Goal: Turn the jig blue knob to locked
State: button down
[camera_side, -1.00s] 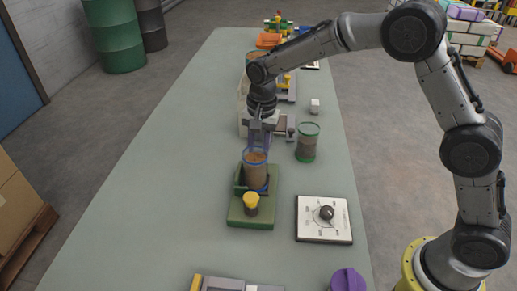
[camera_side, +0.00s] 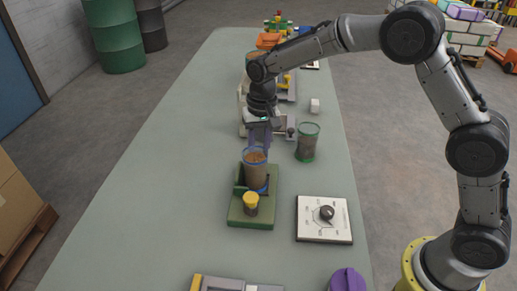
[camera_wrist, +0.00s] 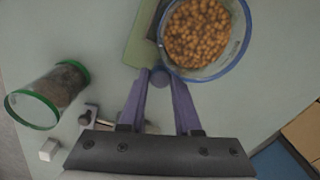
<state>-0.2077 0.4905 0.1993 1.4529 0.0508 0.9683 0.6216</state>
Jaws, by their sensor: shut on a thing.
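The jig is a green fixture (camera_side: 262,222) on the bench, with a yellow knob (camera_side: 251,201) at its near end. A clear container with a blue rim (camera_side: 256,173) and brown contents stands upright in it. The wrist view shows the container (camera_wrist: 205,72) from above, full of round tan pieces, and part of the green jig (camera_wrist: 139,45). My gripper (camera_wrist: 160,80) has its fingertips closed around the small blue knob (camera_wrist: 160,76), beside the container. In the side view my gripper (camera_side: 259,142) is behind the container, which hides the blue knob.
A green-rimmed container (camera_side: 307,143) stands right of my gripper. A white dial plate (camera_side: 324,228) with a black knob lies right of the jig. A purple object (camera_side: 347,281) is at the near edge. The bench left of the jig is clear.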

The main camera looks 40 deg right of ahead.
jog(key=n, duration=1.2)
jog(key=shift+w+r, duration=0.1)
jog(key=shift+g, duration=0.3)
dwell(0.3)
jog(key=c, duration=0.6)
grip_release()
